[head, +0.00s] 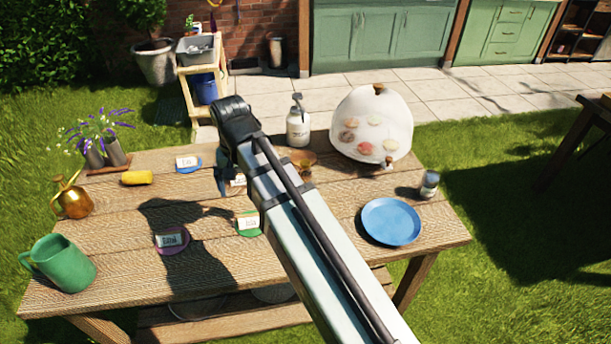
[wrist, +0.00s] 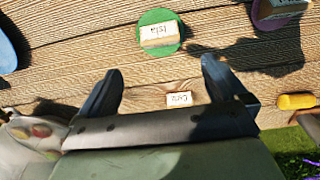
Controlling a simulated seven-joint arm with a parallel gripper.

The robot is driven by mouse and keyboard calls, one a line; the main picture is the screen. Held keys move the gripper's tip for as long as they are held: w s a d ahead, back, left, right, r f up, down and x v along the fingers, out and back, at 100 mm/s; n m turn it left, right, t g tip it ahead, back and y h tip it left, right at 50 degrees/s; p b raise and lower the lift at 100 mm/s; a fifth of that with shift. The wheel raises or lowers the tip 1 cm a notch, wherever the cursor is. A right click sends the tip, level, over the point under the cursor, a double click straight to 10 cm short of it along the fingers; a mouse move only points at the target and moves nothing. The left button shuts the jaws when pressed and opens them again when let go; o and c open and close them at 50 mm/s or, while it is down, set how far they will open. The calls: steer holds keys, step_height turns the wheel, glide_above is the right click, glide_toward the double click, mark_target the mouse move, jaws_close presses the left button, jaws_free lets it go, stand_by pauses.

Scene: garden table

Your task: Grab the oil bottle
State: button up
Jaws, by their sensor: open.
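A white bottle (head: 298,127) with a dark top stands upright at the back edge of the table, left of the glass dome. It looks like the oil bottle, but I cannot read its label. My gripper (head: 222,182) hangs over the table's back middle, to the left of the bottle and apart from it. The bottle does not show in the wrist view.
A clear dome (head: 372,120) over pastries stands right of the bottle. A brown dish (head: 302,158) sits in front of the bottle, partly behind my arm. A blue plate (head: 391,221), a small shaker (head: 429,184), a green mug (head: 62,263) and a brass can (head: 72,197) stand around the table.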

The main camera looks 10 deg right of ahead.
steer(key=c, duration=0.4)
